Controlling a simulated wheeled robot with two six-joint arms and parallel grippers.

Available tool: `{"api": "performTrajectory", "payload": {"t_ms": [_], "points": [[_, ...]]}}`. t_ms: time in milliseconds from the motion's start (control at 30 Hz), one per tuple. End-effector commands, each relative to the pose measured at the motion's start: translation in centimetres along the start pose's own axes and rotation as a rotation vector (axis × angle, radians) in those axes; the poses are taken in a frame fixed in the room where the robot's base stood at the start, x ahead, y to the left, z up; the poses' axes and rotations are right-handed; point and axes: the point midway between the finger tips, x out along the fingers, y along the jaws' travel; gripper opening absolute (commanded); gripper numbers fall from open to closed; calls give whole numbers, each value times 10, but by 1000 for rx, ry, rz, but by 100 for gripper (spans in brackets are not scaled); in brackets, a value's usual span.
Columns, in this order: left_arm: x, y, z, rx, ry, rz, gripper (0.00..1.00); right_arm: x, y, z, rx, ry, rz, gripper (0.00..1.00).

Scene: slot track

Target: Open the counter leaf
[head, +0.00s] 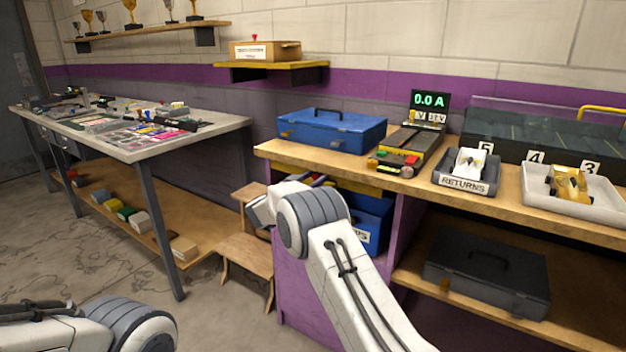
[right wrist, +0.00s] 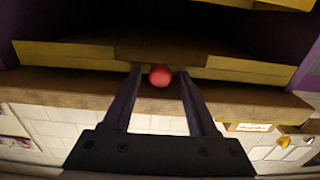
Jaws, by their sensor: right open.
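The wooden counter (head: 400,184) runs across the right of the head view, on a purple base (head: 300,283). I cannot tell where its leaf begins. My right arm reaches to the counter's left end, and my right gripper there is mostly hidden behind its own wrist. In the right wrist view, which looks upside down, my right gripper (right wrist: 160,72) is open. A round red knob (right wrist: 160,77) shows between its fingertips, in front of a yellow strip (right wrist: 235,70) by the wooden counter edge (right wrist: 60,92). I cannot tell whether the fingers touch the knob. My left gripper is out of view.
On the counter are a blue toolbox (head: 330,130), a meter display (head: 429,100), a returns tray (head: 467,182) and a white tray (head: 600,205). A black case (head: 487,270) lies below. A wooden step stool (head: 245,255) stands beside the counter, near a worktable (head: 200,138).

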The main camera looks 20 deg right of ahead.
Motion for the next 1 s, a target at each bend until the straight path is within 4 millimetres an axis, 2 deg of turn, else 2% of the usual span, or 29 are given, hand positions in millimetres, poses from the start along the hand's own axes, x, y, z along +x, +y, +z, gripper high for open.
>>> {"api": "performTrajectory", "payload": {"t_ms": [33, 167, 200, 1000], "points": [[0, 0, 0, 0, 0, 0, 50, 0, 0, 0, 0, 0, 0, 55], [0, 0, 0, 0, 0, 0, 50, 0, 0, 0, 0, 0, 0, 5], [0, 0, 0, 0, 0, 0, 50, 0, 0, 0, 0, 0, 0, 0], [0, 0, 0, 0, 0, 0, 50, 0, 0, 0, 0, -1, 1, 0]]}}
